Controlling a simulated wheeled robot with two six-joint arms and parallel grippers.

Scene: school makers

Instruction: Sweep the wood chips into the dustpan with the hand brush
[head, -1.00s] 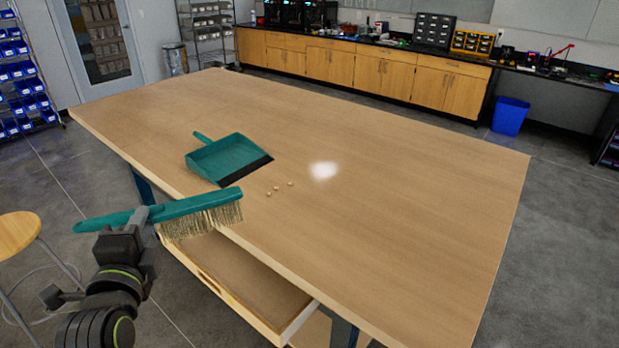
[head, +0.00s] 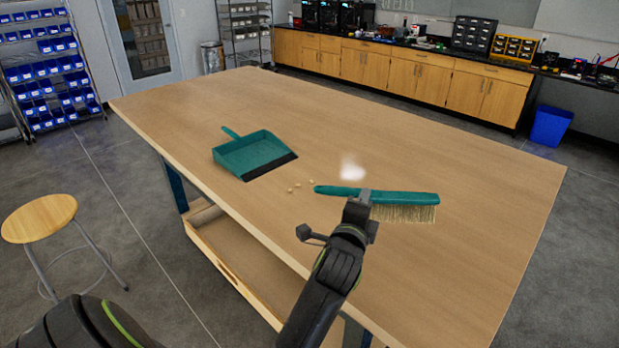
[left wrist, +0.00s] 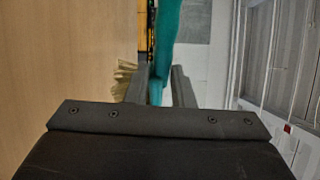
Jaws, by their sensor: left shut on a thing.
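The teal hand brush (head: 405,198) with pale bristles is held by my left gripper (head: 360,200), which is shut on its handle. The brush is over the right part of the table, bristles down; I cannot tell whether they touch the top. In the left wrist view the brush (left wrist: 166,40) runs up between the fingers (left wrist: 160,88). The teal dustpan (head: 252,156) lies on the table to the left, its dark lip facing the chips. Several small wood chips (head: 298,188) lie between the dustpan and the brush. My right gripper is not in view.
The wooden table (head: 430,150) is mostly clear behind and right of the brush. A round stool (head: 40,218) stands at the left.

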